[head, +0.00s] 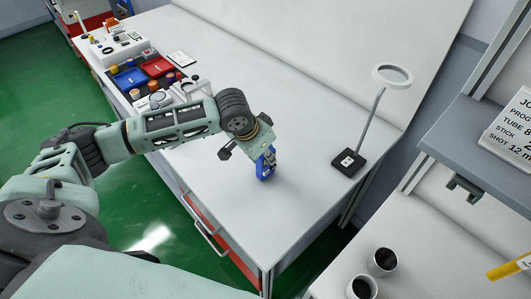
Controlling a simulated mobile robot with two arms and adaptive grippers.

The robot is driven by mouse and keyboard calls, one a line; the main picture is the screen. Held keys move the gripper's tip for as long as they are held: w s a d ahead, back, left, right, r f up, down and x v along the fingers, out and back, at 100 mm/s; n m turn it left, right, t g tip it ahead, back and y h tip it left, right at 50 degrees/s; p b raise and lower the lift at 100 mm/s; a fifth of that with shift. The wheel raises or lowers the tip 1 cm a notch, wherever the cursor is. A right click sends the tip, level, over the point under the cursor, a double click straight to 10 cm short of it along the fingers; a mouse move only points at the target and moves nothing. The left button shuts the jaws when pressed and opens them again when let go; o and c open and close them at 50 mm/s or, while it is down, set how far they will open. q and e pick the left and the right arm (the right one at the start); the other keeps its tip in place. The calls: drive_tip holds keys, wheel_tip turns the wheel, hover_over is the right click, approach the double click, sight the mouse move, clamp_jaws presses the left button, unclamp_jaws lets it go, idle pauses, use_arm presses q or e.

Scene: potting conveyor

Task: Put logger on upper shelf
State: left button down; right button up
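A blue handheld device, which looks like the logger (265,172), is on or just above the white bench (300,215), near its front corner. My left gripper (266,157) reaches down over it from the upper left. Its fingers are at the device's upper part, but their gap is too small to make out. I cannot tell whether the device's base touches the bench. A grey raised shelf (458,137) at the right edge looks like the upper shelf. My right gripper is not in view.
A magnifier lamp (348,162) stands on the bench right of the device. A printed sign (512,130) occupies part of the grey shelf. Two cups (382,261) and a yellow item (508,268) are on the white surface below. Red and blue trays (157,67) sit at the bench's far left.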

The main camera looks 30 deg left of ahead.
use_arm(q)
drive_tip(key=shift+f, duration=0.1)
drive_tip(key=c, duration=1.5)
unclamp_jaws()
